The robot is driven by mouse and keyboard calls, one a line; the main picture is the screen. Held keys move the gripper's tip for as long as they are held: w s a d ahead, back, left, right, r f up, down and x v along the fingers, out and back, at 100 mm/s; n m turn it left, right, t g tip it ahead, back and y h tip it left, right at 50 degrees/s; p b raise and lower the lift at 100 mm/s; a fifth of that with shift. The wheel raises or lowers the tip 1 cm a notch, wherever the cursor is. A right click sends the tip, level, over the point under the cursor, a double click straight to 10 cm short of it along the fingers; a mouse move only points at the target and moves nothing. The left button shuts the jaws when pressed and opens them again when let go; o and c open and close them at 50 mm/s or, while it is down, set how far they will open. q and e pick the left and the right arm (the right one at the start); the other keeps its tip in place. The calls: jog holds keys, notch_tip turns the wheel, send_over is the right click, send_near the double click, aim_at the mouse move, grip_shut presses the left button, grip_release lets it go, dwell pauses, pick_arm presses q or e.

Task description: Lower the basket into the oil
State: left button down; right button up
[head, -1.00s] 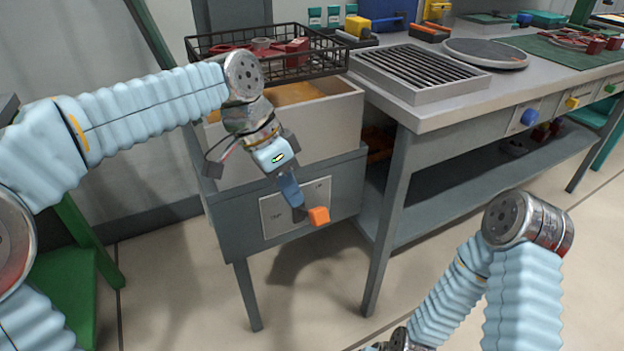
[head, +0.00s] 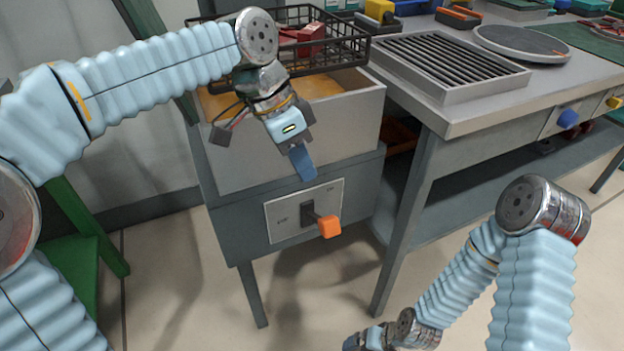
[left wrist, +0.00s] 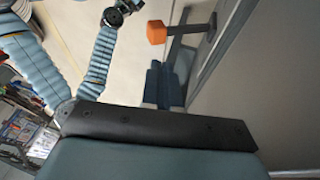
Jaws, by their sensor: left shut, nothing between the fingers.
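The black wire basket (head: 347,51) holds red parts and hangs at the top of the grey vat, partly hidden by my left arm. Orange-brown oil (head: 335,88) shows in the vat (head: 345,130) below the basket. A lever with an orange knob (head: 328,227) sticks out from the pale panel on the vat's front; it also shows in the left wrist view (left wrist: 156,32). My left gripper (head: 303,165) is shut and empty, above the lever and apart from it. My right gripper (head: 365,340) is low at the bottom edge; its fingers are unclear.
To the right stands a grey bench with a slatted tray (head: 450,65) and a round dark plate (head: 522,42). A blue knob (head: 568,118) is on its front. A green frame (head: 70,235) stands at the left. The floor before the vat is clear.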

aim_at(328, 218)
pick_arm(q)
jog(key=x, duration=0.9)
jog(key=shift+b, duration=0.35)
pick_arm(e)
jog(key=shift+f, duration=0.4)
jog(key=shift+f, duration=0.15)
pick_arm(q)
jog(key=shift+s+d+f+b, duration=0.2)
jog(key=shift+s+f+b, duration=0.15)
jog(key=shift+b, duration=0.25)
jog(key=s+d+f+t+y+b, duration=0.1)
jog(key=s+f+t+b, duration=0.1)
jog(key=f+b, duration=0.6)
jog(key=s+d+f+m+t+y+b, duration=0.1)
jog(key=f+t+b, duration=0.3)
jog(key=f+b, duration=0.4)
jog(key=shift+s+d+y+b, duration=0.25)
jog(key=shift+s+y+b, duration=0.5)
jog(key=shift+b, duration=0.3)
pick_arm(e)
notch_tip(328, 218, down, 19)
jog(key=d, duration=0.2)
jog(key=shift+s+d+r, duration=0.2)
jog(key=shift+s+d, duration=0.1)
jog(key=shift+s, duration=0.1)
